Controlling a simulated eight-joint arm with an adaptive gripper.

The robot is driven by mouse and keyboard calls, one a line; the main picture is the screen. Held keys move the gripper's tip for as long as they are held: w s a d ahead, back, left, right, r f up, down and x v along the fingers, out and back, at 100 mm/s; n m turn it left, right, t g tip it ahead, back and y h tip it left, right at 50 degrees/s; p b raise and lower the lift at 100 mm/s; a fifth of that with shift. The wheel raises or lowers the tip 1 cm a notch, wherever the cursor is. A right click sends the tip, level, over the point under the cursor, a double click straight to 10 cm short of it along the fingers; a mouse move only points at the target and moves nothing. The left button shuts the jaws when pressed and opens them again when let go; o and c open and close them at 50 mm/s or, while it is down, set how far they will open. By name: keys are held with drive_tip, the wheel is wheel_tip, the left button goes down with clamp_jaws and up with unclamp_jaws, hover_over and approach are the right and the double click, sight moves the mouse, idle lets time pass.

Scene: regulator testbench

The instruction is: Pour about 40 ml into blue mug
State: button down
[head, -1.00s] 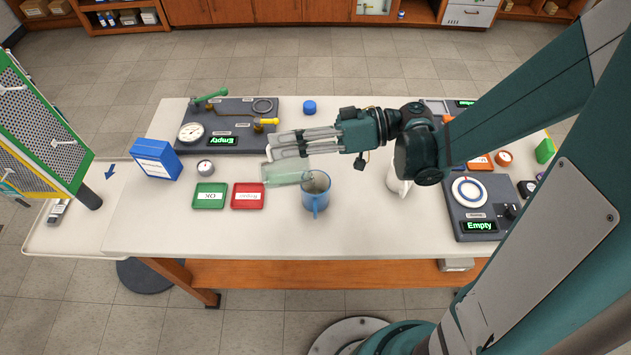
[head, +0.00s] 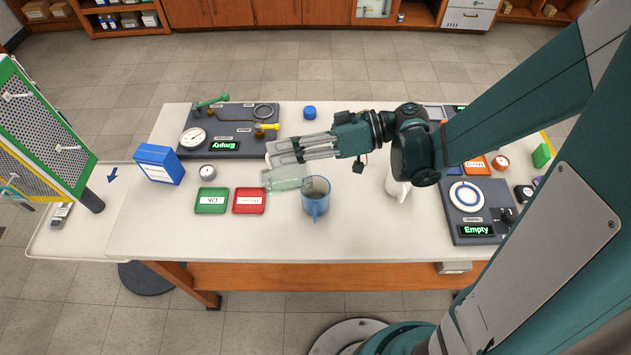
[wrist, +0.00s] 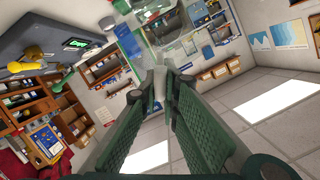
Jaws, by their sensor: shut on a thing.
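My gripper (head: 270,154) is shut on a clear, greenish glass container (head: 286,180). The container lies tipped nearly level, with its right end close to the rim of the blue mug (head: 317,203). The mug stands upright on the table, handle toward the front. I cannot tell whether liquid is flowing or how much is in the mug. In the wrist view my gripper's fingers (wrist: 160,85) meet near the middle, and clear glass (wrist: 165,20) shows at the top.
A white mug (head: 395,186) stands to the right, partly hidden by my arm. A red tray (head: 249,207) and green tray (head: 211,209) lie left of the blue mug. A gauge panel (head: 250,141) is behind, and a dial panel (head: 466,238) is at right.

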drive_tip(key=r+h+p, duration=0.1)
drive_tip(key=p, duration=0.2)
drive_tip(key=shift+a, duration=0.35)
drive_tip(key=shift+f+h, duration=0.4)
drive_tip(key=shift+f, duration=0.1)
drive_tip(key=shift+s+a+f+h+p, duration=0.1)
drive_tip(key=shift+a+h+p, duration=0.2)
drive_tip(key=shift+p, duration=0.4)
drive_tip(key=shift+a+f+h+p, duration=0.15)
drive_tip(key=shift+h+p, duration=0.15)
drive_tip(key=shift+p, duration=0.2)
drive_tip(key=shift+t+h+p, duration=0.3)
drive_tip(key=shift+p, duration=0.2)
drive_tip(key=shift+a+h+p, duration=0.3)
drive_tip(key=shift+h+p, duration=0.3)
drive_tip(key=shift+p, duration=0.65)
drive_tip(key=shift+s+a+h+p, duration=0.1)
drive_tip(key=shift+a+h+p, duration=0.2)
drive_tip(key=shift+h+p, duration=0.7)
drive_tip(key=shift+a+h+p, duration=0.35)
drive_tip(key=shift+h+p, duration=0.25)
drive_tip(key=shift+h, duration=0.1)
